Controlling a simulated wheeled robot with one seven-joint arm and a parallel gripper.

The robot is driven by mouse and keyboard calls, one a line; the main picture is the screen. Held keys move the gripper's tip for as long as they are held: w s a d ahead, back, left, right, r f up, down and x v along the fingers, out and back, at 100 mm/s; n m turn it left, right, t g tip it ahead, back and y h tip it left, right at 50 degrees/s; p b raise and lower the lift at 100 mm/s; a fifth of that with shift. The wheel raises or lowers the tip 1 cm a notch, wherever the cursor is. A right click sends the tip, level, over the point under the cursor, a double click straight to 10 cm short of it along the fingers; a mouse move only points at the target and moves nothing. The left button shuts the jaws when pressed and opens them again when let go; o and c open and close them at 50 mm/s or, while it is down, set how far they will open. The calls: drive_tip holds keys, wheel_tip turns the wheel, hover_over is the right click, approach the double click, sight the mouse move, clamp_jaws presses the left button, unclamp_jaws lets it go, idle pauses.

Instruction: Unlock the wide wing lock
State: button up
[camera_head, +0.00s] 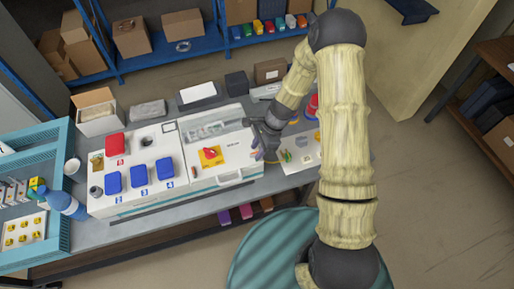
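A white socket box (178,191) stands on the grey bench. On its right half is a yellow plate with a red turning piece (210,154), which may be the wide wing lock; the picture is too small to be sure. A small brassy piece (97,160) sits at the box's left side near the red cover. My gripper (262,152) is at the right end of the box, pointing down, right of the yellow plate and apart from it. Its fingers are small and partly dark against the box, so their opening and any contact are unclear.
The box bears a red cover (115,145) and blue covers (139,176). A white handle (230,178) juts from its front. A white panel (300,152) with small parts lies right. Boxes line the bench's back.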

drive_tip(key=shift+a+f, duration=0.15)
drive_tip(key=shift+f, duration=0.3)
clamp_jaws()
